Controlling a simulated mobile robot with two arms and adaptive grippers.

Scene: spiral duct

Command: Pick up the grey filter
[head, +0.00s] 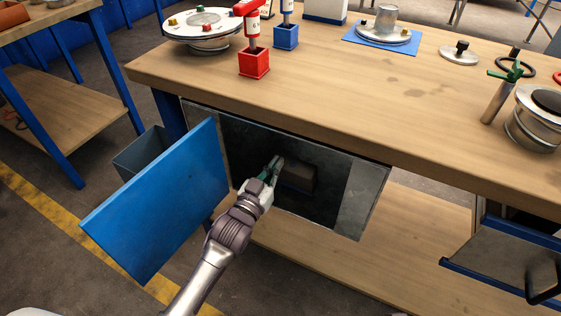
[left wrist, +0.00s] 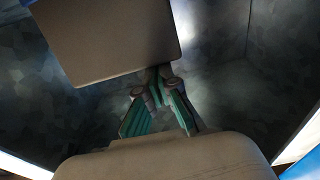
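The grey filter appears to be the grey box-like block (head: 297,177) inside the dark open compartment under the workbench. In the left wrist view the block (left wrist: 110,35) fills the upper left, close to the camera. My left gripper (head: 274,167) reaches into the compartment, at the left side of the block. In the left wrist view its green-padded fingers (left wrist: 160,78) come close together at the block's lower edge. The tips are partly hidden there, so I cannot tell whether they touch or hold it. My right gripper is not in view.
A blue door (head: 165,200) stands open left of the compartment. The workbench top (head: 330,90) is just above my arm, with a red box (head: 254,63), blue box (head: 286,37) and round metal parts. A lower wooden shelf (head: 410,270) lies below.

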